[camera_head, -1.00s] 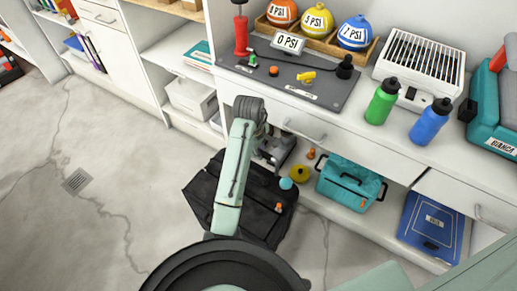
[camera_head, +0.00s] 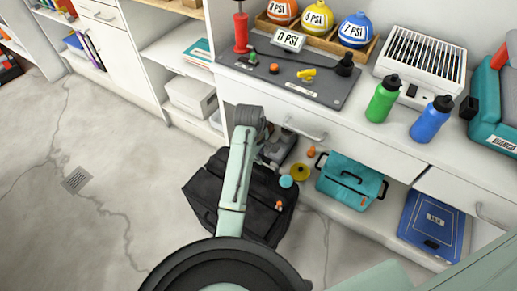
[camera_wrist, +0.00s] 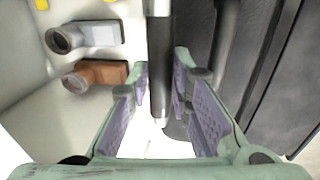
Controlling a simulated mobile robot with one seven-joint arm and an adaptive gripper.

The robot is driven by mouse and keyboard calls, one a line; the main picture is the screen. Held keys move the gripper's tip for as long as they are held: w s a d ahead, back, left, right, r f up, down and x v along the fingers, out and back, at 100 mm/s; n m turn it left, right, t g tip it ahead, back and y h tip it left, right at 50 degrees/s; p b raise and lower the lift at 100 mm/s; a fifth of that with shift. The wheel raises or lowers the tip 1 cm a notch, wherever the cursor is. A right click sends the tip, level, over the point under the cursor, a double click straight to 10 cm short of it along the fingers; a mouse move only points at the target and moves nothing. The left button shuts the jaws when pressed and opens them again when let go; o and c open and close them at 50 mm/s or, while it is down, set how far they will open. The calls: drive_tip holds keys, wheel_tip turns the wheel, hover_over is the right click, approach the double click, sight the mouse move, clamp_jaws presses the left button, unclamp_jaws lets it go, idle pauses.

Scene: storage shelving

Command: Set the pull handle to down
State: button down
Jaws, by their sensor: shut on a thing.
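The black suitcase (camera_head: 222,192) stands on the floor in front of the counter in the head view. In the wrist view its dark ribbed side (camera_wrist: 275,70) fills the right. A black bar, which looks like the pull handle (camera_wrist: 160,50), runs upright in the picture between my fingers. My gripper (camera_wrist: 161,82) is shut on this bar, with a purple-padded finger on each side. In the head view my gripper (camera_head: 277,148) is small and partly hidden behind my arm, beside the suitcase's far edge. I cannot tell how far the handle is extended.
A teal bag (camera_head: 350,183) and a blue case (camera_head: 432,225) sit on the low shelf. Green (camera_head: 382,98) and blue (camera_head: 431,120) bottles stand on the counter above. The floor to the left is open. A grey fitting (camera_wrist: 85,36) and a brown one (camera_wrist: 95,77) lie left of my gripper.

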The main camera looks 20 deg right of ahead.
drive_tip(key=shift+f, duration=0.2)
drive_tip(key=c, duration=1.4)
unclamp_jaws()
drive_tip(key=shift+c, duration=0.2)
drive_tip(key=shift+r, duration=0.1)
wheel_tip(320, 180, up, 12)
drive_tip(key=s+a, duration=0.1)
drive_tip(key=a, duration=0.1)
drive_tip(key=shift+s+f, duration=0.2)
drive_tip(key=shift+s, duration=0.05)
drive_tip(key=shift+w, duration=0.1)
